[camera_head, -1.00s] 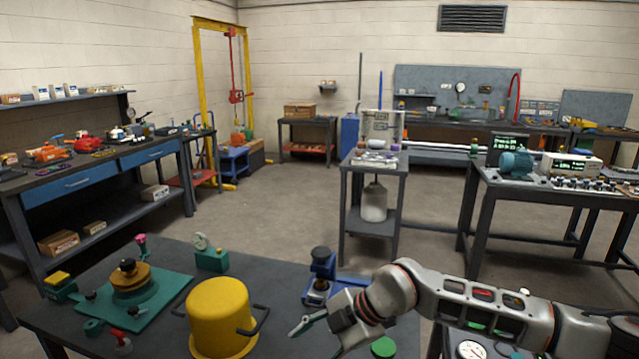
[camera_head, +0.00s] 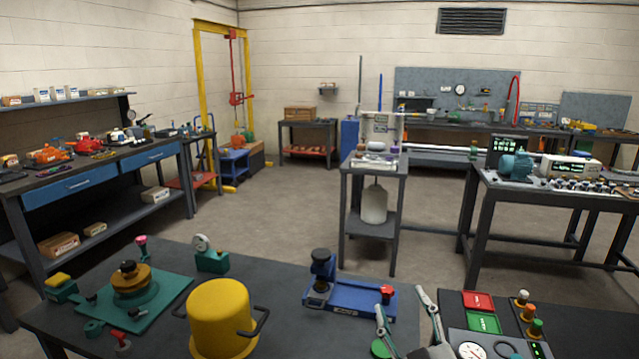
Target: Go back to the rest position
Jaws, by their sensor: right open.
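My right gripper (camera_head: 401,300) shows at the bottom edge, right of centre. Its two pale fingers point up and stand apart, open, with nothing between them. Its body and arm are mostly cut off by the bottom edge. In the picture, the fingers lie near the right end of a blue fixture (camera_head: 350,297) with a red knob. I cannot tell how high the gripper is above the bench. My left gripper is not in view.
A yellow pot (camera_head: 220,312) with dark handles stands on the front bench (camera_head: 285,285). A green plate (camera_head: 150,312) holds a brass-coloured part. A control panel (camera_head: 490,325) with buttons and a gauge is right of the gripper. Open floor (camera_head: 290,215) lies beyond.

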